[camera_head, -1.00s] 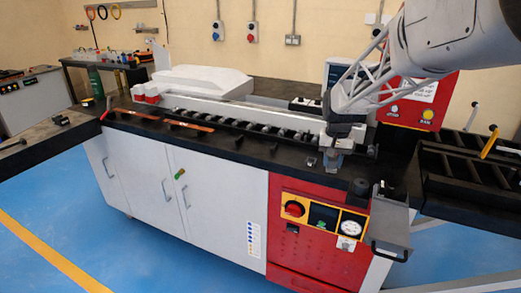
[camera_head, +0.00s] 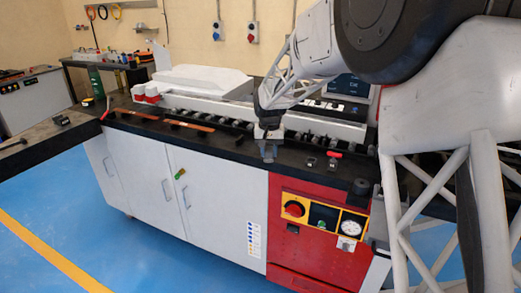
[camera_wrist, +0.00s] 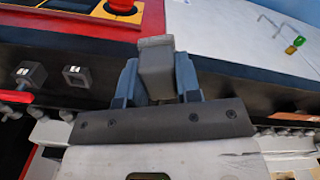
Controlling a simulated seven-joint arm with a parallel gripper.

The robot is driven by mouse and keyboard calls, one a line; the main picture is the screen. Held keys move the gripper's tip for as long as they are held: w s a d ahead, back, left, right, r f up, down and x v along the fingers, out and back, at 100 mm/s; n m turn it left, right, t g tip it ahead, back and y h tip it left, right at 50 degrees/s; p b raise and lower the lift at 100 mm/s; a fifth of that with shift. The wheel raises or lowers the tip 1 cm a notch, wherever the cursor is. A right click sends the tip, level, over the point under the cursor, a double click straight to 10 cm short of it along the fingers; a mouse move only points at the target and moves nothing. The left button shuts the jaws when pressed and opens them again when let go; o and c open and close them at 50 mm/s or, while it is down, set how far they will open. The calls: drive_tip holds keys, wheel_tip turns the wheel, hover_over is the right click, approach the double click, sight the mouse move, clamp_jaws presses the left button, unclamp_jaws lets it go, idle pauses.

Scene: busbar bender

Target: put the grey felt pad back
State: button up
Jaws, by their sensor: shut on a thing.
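The grey felt pad (camera_wrist: 156,62) shows in the wrist view as a small grey block between the two blue-grey fingers of my gripper (camera_wrist: 157,80). My gripper is shut on it, and the pad juts out past the fingertips. The pad is too small to make out clearly there. I cannot tell whether it touches the bench top.
A small dark block (camera_head: 311,161) and a red-handled part (camera_head: 333,155) stand to the right on the bench top. Copper bars (camera_head: 192,127) lie to the left. A row of rollers runs behind my gripper. The front strip left of my gripper looks mostly clear.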

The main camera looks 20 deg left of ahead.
drive_tip(key=shift+w, duration=0.1)
drive_tip(key=shift+w+a+f, duration=0.25)
drive_tip(key=shift+w+a, duration=1.3)
drive_tip(key=shift+w, duration=0.6)
drive_tip(key=shift+w+a+f, duration=0.25)
drive_tip(key=shift+w+a, duration=1.25)
drive_tip(key=shift+w, duration=0.65)
drive_tip(key=shift+w+a+f, duration=0.25)
drive_tip(key=shift+w+a, duration=1.3)
drive_tip(key=shift+w, duration=0.6)
drive_tip(key=shift+f, duration=1.75)
drive_tip(key=shift+f, duration=0.15)
drive_tip(key=o, duration=0.9)
wheel_tip(320, 180, up, 12)
drive_tip(key=shift+r, duration=0.15)
